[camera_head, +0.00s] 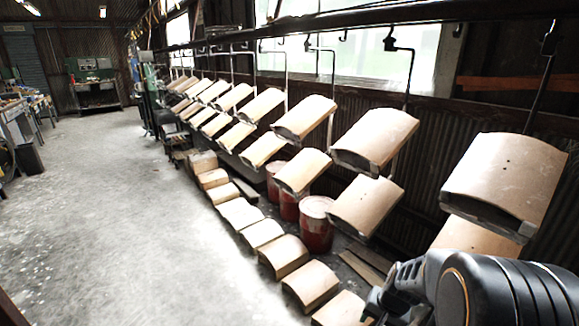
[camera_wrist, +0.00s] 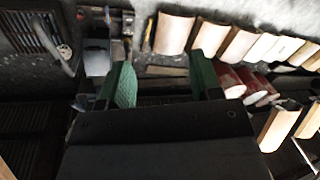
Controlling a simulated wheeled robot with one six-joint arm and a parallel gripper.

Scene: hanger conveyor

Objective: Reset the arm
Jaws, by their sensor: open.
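My gripper shows in the wrist camera as two green-padded fingers standing well apart (camera_wrist: 160,72), with nothing seen held between them. In the head view my dark arm fills the lower right corner, and the fingertips are not clear there. The nearest hanging curved panel (camera_head: 507,175), tan with two small holes, hangs just above and behind my arm. A lower panel (camera_head: 475,238) under it is partly hidden by my arm. A broad dark surface fills the bottom middle of the wrist view.
Two tiers of tan panels (camera_head: 376,137) hang from an overhead rail (camera_head: 330,22). More panels (camera_head: 312,283) lie in a row on the floor, beside red drums (camera_head: 316,226). A bent pipe (camera_wrist: 57,52) shows in the wrist view. Open concrete floor (camera_head: 110,220) lies to the left.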

